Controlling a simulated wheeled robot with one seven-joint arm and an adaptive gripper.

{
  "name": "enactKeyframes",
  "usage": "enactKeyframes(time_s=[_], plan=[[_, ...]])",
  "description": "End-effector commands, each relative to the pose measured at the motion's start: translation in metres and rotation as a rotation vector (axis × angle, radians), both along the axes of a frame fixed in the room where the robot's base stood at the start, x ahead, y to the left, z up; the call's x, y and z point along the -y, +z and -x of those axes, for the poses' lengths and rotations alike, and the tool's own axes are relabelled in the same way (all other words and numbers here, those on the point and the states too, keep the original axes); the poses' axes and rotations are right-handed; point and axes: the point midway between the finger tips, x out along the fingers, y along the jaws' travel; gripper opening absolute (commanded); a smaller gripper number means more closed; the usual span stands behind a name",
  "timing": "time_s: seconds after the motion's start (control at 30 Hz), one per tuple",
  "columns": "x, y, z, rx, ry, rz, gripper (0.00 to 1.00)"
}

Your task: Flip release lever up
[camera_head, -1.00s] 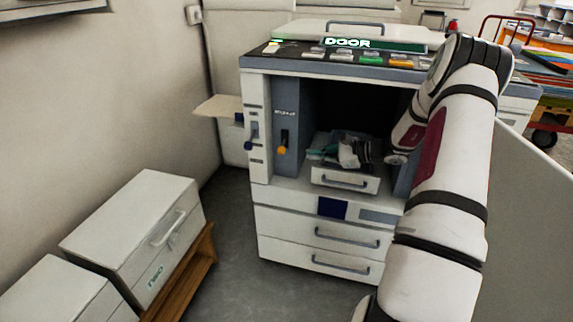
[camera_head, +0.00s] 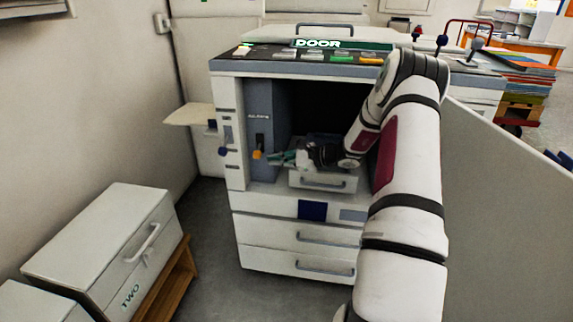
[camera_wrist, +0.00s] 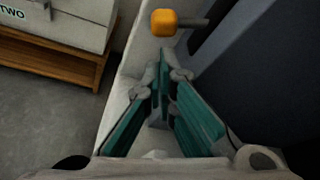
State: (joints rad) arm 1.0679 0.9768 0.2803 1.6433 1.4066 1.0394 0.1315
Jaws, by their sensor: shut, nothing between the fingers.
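The release lever shows as an orange knob (camera_head: 257,154) at the lower end of a dark slot, on the grey-blue inner panel left of the copier's open bay. In the wrist view the knob (camera_wrist: 164,22) sits on a grey stem that runs right toward the dark panel. My gripper (camera_head: 276,159) reaches out of the bay from the right, its fingertips just right of the knob. In the wrist view its teal fingers (camera_wrist: 161,72) are shut and empty, just below the knob in the picture. I see a small gap between fingertips and knob.
A drawer with a handle (camera_head: 323,181) lies below my gripper. A white cabinet (camera_head: 100,235) on a wooden stand is at the left. Grey floor is free between cabinet and copier.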

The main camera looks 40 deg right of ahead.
Motion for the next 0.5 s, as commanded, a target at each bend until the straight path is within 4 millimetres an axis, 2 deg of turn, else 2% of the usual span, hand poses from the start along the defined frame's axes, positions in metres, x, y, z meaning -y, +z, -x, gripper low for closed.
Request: enactKeyframes(time_s=[0.2,0.5], plan=[[-0.012,-0.009,-0.021,0.000,0.000,0.001,0.00],[-0.015,-0.009,-0.027,0.000,0.000,0.001,0.00]])
